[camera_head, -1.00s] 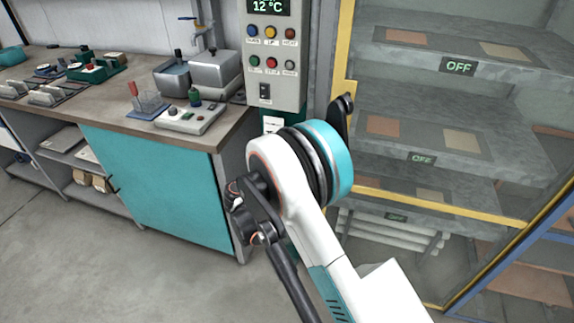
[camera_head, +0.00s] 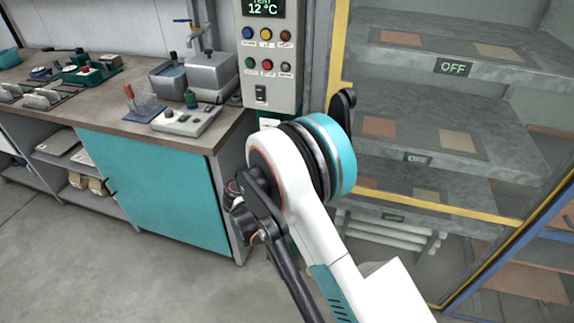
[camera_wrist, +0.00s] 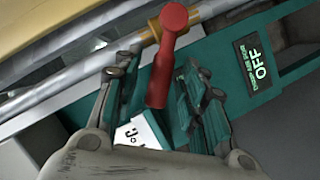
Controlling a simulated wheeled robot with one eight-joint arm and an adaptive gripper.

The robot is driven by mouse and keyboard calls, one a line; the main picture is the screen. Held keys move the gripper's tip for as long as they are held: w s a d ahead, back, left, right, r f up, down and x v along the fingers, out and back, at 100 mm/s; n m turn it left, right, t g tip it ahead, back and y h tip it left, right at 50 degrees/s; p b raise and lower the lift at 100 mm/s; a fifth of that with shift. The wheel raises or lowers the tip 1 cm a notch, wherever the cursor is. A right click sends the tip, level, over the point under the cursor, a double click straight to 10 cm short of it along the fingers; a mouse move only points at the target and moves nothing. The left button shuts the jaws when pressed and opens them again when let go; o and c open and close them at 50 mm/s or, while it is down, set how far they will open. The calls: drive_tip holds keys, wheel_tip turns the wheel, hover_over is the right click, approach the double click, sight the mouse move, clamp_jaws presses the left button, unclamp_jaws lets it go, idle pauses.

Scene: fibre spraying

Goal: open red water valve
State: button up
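The red valve handle (camera_wrist: 165,75) shows in the wrist view as a long red lever with a round end, in front of a metal pipe (camera_wrist: 85,68). My gripper (camera_wrist: 157,68) is open, with one finger to the left of the lever and one to its right. A gap shows between the left finger and the lever; contact on the right side is hard to tell. In the head view my arm hides the gripper, and I cannot make out the valve.
In the head view a control panel (camera_head: 268,85) stands beside a glazed, yellow-framed cabinet (camera_head: 440,203). A workbench (camera_head: 90,118) is at the left. Open floor (camera_head: 100,260) lies before it.

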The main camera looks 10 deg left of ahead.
drive_tip(key=v, duration=1.2)
